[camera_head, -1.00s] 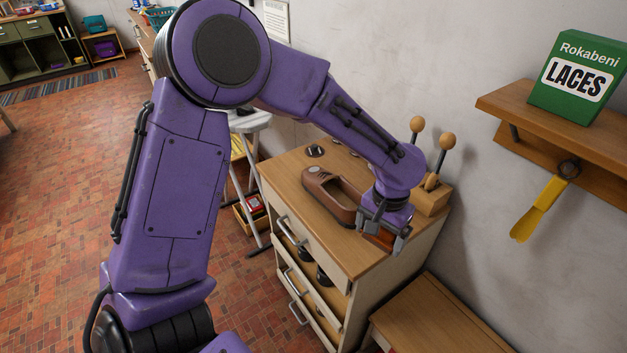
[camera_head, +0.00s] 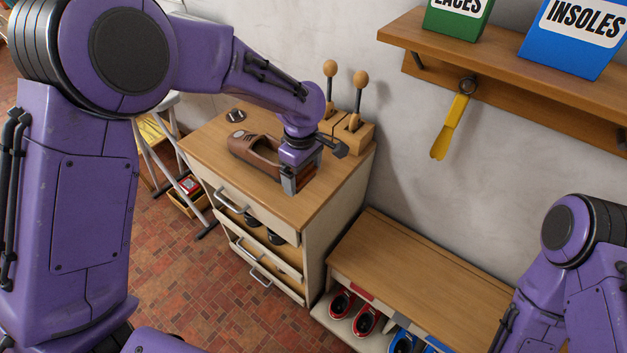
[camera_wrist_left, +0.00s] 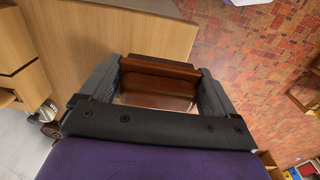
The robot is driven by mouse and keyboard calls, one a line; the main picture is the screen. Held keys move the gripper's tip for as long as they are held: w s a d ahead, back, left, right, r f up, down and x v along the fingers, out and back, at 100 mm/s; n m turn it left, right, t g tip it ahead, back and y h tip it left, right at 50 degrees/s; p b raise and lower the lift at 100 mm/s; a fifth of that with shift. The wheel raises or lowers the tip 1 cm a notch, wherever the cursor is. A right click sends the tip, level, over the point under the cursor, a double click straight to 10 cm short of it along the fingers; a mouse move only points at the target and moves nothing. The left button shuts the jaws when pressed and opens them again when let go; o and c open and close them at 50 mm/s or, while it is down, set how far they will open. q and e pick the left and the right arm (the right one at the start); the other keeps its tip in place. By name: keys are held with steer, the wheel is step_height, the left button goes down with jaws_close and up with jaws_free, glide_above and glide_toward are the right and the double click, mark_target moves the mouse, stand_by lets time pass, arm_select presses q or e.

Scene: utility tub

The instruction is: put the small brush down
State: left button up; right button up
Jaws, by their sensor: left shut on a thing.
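The small brush (camera_wrist_left: 158,82) shows as a reddish-brown wooden block between my left gripper's fingers in the left wrist view. My left gripper (camera_head: 304,176) is shut on it, pointing down over the right part of the cabinet top (camera_head: 268,196). In the head view the brush (camera_head: 311,168) is mostly hidden by the fingers. I cannot tell whether it touches the top. My right arm (camera_head: 570,240) comes in at the right edge; its gripper is out of view.
A brown shoe (camera_head: 252,150) lies left of my left gripper. A wooden block with two ball-topped rods (camera_head: 350,133) stands behind it. A lower bench (camera_head: 420,275) with shoes beneath is to the right. A yellow shoehorn (camera_head: 449,125) hangs from the wall shelf (camera_head: 420,40).

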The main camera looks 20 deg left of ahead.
arm_select(q)
steer(key=p, duration=0.1)
glide_above(313, 190)
step_height(313, 190, down, 7)
steer(key=shift+w+r, duration=0.1)
steer(key=shift+r, duration=0.05)
step_height(313, 190, down, 3)
steer(key=shift+r, duration=0.1)
steer(key=shift+d, duration=0.1)
steer(key=o, duration=0.7)
steer(key=shift+o, duration=0.2)
step_height(313, 190, up, 12)
steer(key=b, duration=0.1)
